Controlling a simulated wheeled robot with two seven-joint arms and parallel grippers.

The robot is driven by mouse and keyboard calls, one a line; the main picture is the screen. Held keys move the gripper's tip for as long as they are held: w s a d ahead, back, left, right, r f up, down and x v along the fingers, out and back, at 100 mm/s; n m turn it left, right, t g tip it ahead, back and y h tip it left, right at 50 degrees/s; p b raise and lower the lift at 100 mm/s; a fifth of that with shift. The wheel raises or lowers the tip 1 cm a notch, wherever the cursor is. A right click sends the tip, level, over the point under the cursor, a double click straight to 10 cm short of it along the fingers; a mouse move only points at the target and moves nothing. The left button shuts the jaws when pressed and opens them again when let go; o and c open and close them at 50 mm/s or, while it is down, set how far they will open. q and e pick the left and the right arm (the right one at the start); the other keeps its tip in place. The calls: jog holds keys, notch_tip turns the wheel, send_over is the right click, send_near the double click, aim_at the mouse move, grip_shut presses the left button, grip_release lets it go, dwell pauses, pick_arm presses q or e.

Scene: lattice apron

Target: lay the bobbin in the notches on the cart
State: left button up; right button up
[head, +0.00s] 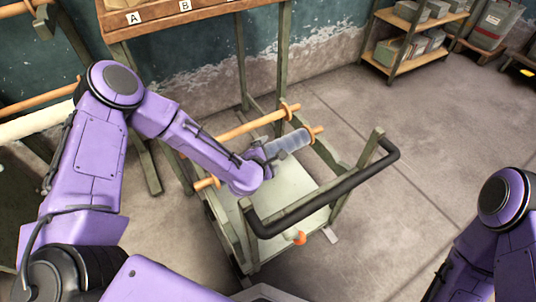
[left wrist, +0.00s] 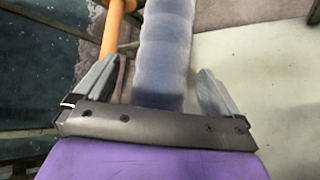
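The bobbin (head: 289,142) has a grey-blue wound body and an orange end. It lies slantwise over the far part of the cart (head: 300,186), which has a pale deck and green-grey frame. Whether it rests in notches cannot be told. My left gripper (head: 266,153) is at the near end of the wound body. In the left wrist view, the wound body (left wrist: 164,45) runs between the spread fingers of my left gripper (left wrist: 156,88), with gaps visible beside it. My right gripper is out of view.
An orange rod (head: 250,126) runs beside the bobbin, farther back. The cart's black handle (head: 330,190) rises at the near side. A lettered shelf (head: 185,14) stands behind, and a shelf with boxes (head: 412,38) at back right.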

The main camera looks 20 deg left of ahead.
pick_arm(q)
jog(key=p+v, duration=0.1)
jog(key=v, duration=0.6)
jog(key=shift+s, duration=0.25)
jog(key=shift+r, duration=0.1)
